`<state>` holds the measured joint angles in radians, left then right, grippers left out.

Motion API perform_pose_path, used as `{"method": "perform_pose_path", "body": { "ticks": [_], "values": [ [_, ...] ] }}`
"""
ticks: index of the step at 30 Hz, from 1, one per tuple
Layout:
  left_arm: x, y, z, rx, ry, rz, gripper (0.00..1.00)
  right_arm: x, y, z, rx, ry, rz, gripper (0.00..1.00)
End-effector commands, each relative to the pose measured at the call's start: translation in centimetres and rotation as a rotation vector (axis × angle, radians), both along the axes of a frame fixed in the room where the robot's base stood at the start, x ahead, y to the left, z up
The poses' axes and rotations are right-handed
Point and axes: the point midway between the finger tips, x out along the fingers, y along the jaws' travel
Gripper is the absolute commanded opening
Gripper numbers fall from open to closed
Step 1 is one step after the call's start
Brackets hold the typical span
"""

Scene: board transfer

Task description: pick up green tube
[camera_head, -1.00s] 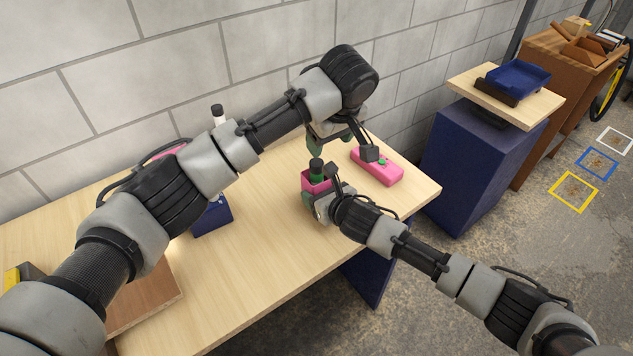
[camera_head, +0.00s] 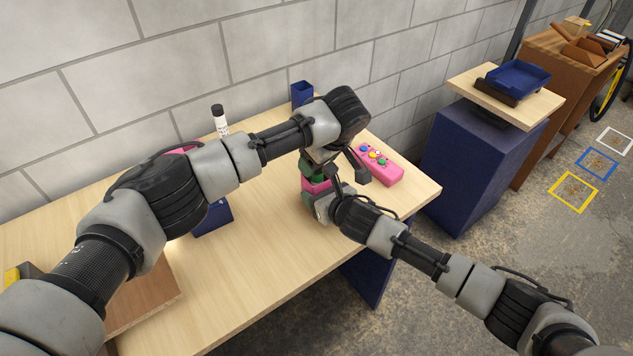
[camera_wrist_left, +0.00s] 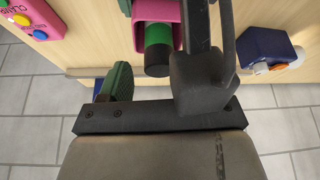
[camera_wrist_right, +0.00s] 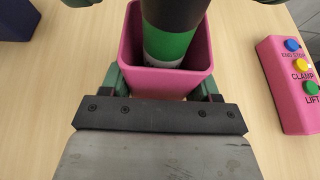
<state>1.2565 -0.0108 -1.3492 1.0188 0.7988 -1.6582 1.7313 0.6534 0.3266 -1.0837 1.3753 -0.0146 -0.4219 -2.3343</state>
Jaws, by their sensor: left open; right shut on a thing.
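The green tube, with a black cap and a green band, stands in a square pink holder (camera_wrist_right: 138,73). The tube (camera_wrist_right: 168,45) shows best in the right wrist view, and in the left wrist view (camera_wrist_left: 158,38) its capped end sticks out of the holder. My right gripper (camera_head: 322,203) is shut on the pink holder, which also shows in the head view (camera_head: 317,186). My left gripper (camera_head: 337,172) is open close to the tube's capped end. In the left wrist view the cap lies between its fingers' lines. Contact cannot be told.
A pink button box (camera_head: 385,170) lies right of the holder. A blue cup (camera_head: 301,93) stands near the wall. A brown board (camera_head: 145,300) lies at front left.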

Motion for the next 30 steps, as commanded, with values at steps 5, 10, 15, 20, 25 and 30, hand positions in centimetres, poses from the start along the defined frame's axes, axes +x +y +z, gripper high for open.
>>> {"method": "perform_pose_path", "body": {
  "ticks": [5, 10, 15, 20, 25, 30],
  "values": [
    [0.5, 0.5, -1.6, 0.0, 0.001, 0.0, 0.64, 0.0, 0.0, 0.0, -0.001, 0.001, 0.0, 0.38],
    [0.5, 0.5, -1.7, -0.001, 0.001, 0.0, 0.64, 0.0, 0.0, 0.0, -0.001, 0.001, 0.0, 0.38],
    [0.5, 0.5, -1.7, -0.001, 0.001, 0.0, 0.48, 0.0, 0.0, 0.0, -0.001, 0.001, 0.0, 0.38],
    [0.5, 0.5, -1.7, -0.001, 0.001, 0.0, 0.24, 0.0, 0.0, 0.0, -0.001, 0.001, 0.0, 0.38],
    [0.5, 0.5, -1.7, -0.001, 0.001, 0.0, 0.0, 0.0, 0.0, 0.0, -0.001, 0.001, 0.0, 0.38],
    [0.5, 0.5, -1.7, -0.001, 0.0, 0.0, 0.0, 0.0, 0.0, 0.0, -0.001, 0.001, 0.0, 0.38]
  ]
}}
